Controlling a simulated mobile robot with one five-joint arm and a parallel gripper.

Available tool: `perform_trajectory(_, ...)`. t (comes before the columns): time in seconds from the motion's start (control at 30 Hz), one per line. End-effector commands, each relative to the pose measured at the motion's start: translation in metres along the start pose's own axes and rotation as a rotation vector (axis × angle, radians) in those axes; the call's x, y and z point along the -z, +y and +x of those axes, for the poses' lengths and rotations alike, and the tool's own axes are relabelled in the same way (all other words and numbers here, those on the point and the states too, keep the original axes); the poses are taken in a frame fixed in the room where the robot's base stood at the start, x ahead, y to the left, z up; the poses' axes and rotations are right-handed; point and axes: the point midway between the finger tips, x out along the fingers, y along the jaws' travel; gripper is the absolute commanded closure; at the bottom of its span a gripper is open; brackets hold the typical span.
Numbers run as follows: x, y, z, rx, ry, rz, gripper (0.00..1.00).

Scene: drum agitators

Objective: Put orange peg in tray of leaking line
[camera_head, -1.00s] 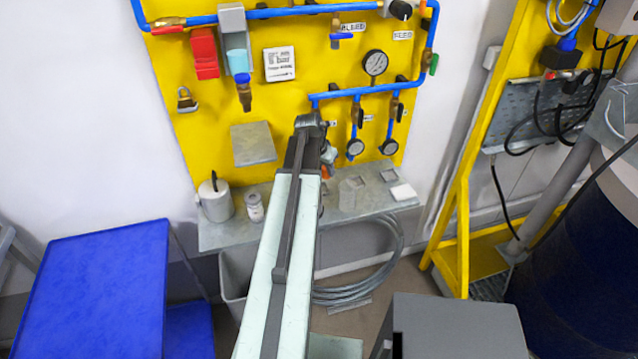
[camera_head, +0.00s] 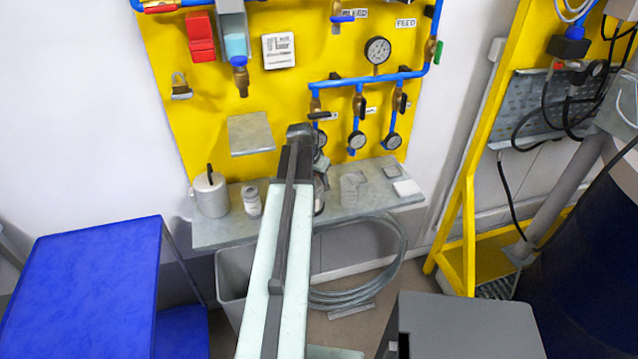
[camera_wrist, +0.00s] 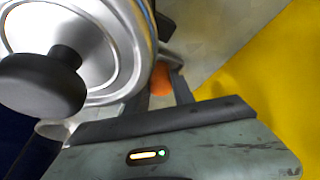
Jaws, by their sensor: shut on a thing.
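My gripper (camera_wrist: 163,88) is shut on the orange peg (camera_wrist: 162,78), of which a small part shows between the fingers in the wrist view. In the head view my arm reaches over the grey shelf (camera_head: 230,229), and its wrist hides the peg and most of the fingers. Three lines with small gauges come down the yellow board; the middle gauge (camera_head: 357,140) and right gauge (camera_head: 391,141) show clearly, the left one partly. A small grey tray (camera_head: 391,172) lies on the shelf below the right gauge. I cannot tell which line leaks.
A large round metal thing with a black knob (camera_wrist: 42,84) is very close to my gripper in the wrist view.

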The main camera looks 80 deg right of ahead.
Motion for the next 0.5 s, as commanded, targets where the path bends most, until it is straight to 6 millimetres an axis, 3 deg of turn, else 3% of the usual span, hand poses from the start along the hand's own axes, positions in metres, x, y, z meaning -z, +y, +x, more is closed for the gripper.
perform_trajectory(0.2,-0.0010,0.0003,0.0028,0.000,0.000,0.000,1.00)
perform_trajectory(0.23,-0.0009,0.0003,0.0026,0.000,0.000,0.000,0.68)
perform_trajectory(0.3,-0.0003,0.0003,0.0014,0.000,0.000,0.001,0.49)
perform_trajectory(0.5,-0.0002,0.0005,0.0014,0.000,0.000,0.001,0.49)
